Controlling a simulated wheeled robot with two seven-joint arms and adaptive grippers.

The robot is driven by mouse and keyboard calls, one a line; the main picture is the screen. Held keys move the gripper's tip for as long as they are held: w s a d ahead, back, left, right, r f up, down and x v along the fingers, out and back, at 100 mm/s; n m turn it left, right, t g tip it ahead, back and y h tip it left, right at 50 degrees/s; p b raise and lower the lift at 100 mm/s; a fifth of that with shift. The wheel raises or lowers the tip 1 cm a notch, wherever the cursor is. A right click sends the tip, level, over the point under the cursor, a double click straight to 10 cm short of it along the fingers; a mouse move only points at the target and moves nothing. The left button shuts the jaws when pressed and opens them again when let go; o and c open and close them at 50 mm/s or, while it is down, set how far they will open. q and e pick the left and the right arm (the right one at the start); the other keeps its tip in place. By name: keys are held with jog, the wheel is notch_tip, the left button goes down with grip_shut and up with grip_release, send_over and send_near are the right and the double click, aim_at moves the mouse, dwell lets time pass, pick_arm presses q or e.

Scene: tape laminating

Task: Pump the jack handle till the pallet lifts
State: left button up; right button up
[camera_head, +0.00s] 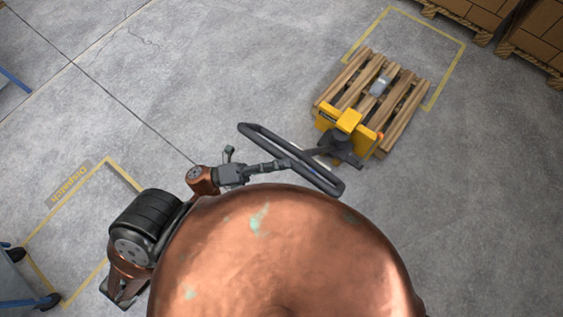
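The yellow pallet jack (348,120) stands with its body at the near end of a wooden pallet (405,112). Its dark loop-shaped handle (318,178) leans toward me, in front of my copper body. My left gripper (281,165) reaches in from the left, and its fingers are at the handle loop, overlapping it. Whether the fingers are closed around the bar is too small to tell. The pallet's height above the floor cannot be judged from here. My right gripper is not in view.
Yellow floor lines (462,52) run around the pallet's far side. Another yellow-marked area with lettering (70,182) lies at the left. Loaded brown pallets (540,35) stand at the top right. A wheeled blue-grey cart edge shows at lower left. The grey floor (220,75) between is clear.

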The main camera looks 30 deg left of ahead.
pick_arm(q)
jog(key=shift+o, duration=1.1)
jog(key=v, duration=1.2)
